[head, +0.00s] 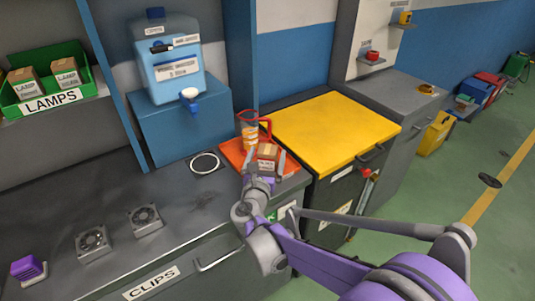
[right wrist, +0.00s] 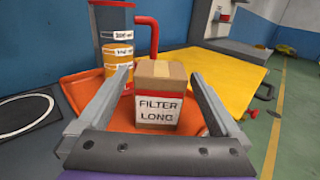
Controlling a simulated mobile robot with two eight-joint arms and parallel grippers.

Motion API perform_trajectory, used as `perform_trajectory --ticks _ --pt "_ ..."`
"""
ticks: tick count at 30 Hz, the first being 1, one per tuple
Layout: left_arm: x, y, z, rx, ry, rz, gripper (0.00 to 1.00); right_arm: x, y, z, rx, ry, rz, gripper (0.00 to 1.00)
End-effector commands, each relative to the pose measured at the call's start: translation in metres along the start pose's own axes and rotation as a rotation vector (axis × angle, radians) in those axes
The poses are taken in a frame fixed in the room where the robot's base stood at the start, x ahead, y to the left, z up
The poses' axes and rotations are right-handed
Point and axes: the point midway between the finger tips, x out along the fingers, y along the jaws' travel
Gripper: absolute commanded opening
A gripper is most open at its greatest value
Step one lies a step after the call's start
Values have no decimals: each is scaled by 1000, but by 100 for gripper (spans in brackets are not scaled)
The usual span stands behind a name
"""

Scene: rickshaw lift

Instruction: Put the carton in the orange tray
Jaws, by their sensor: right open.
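The carton (head: 267,154) is a brown box with a red band and a white label. In the right wrist view the carton (right wrist: 159,98) reads "FILTER LONG" and stands upright in the orange tray (head: 232,147), seemingly on its floor. The orange tray (right wrist: 75,90) also holds a clear jug with a red handle. My right gripper (head: 264,163) is open, with its fingers (right wrist: 162,100) on either side of the carton. Gaps show between the carton and both fingers. The carton's base is partly hidden by the gripper. My left gripper is not in view.
The jug (head: 248,130) stands close behind the carton. A yellow lid (head: 325,128) lies right of the tray. A blue water container (head: 175,65) stands behind left. Two fans (head: 145,220) and a purple item (head: 28,268) sit on the grey counter, which has free room.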

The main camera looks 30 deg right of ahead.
Motion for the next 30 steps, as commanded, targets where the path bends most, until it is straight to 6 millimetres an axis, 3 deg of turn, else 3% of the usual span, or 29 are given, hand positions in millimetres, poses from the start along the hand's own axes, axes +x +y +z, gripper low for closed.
perform_trajectory --ticks 13,18,24,26,30 --pt "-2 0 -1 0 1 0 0 -92 1 0 0 1 5 100" --pt "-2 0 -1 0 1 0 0 -107 0 0 0 1 3 100" --pt "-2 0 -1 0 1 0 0 -110 -4 -3 27 17 -7 100" --pt "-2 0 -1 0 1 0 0 -112 -12 -8 91 53 -24 100" --pt "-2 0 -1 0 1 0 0 -123 -47 -35 414 224 -128 100"
